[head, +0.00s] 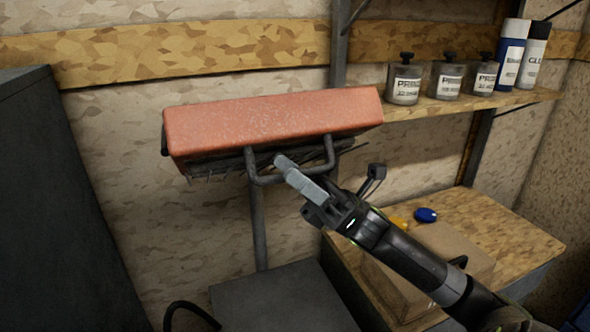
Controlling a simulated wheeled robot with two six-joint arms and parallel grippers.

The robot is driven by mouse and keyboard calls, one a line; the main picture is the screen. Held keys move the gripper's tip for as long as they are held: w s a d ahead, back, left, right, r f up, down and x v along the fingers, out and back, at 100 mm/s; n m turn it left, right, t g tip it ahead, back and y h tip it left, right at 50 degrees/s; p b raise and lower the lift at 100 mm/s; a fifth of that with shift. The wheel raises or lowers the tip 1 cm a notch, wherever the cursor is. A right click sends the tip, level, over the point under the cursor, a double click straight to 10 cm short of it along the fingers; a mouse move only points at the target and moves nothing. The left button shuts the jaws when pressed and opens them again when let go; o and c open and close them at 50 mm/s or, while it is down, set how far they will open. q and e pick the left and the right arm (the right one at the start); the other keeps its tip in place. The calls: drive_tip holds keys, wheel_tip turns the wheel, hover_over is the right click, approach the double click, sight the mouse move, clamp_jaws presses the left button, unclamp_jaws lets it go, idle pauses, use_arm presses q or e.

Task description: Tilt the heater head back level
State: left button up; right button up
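The heater head (265,122) is a long red box with a dark grille underneath, in the middle of the head view. It looks tilted, its right end a little higher in the picture than its left. A grey U-shaped handle (291,178) hangs below it, above a grey post (258,230). My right gripper (285,165) reaches in from the lower right, its fingers overlapping the handle's lower bar. The fingers appear close together, but whether they grip the bar or only lie in front of it is unclear. My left gripper is not in view.
A wooden shelf (470,104) at upper right carries several labelled cans and bottles. A wooden bench (500,232) below holds a cardboard box (440,250), a blue item (426,215) and a yellow item (398,221). A dark cabinet (60,210) stands at left. The heater's grey base (280,300) is below.

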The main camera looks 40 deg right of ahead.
drive_tip(key=shift+c, duration=0.2)
clamp_jaws()
drive_tip(key=shift+w+r, duration=0.1)
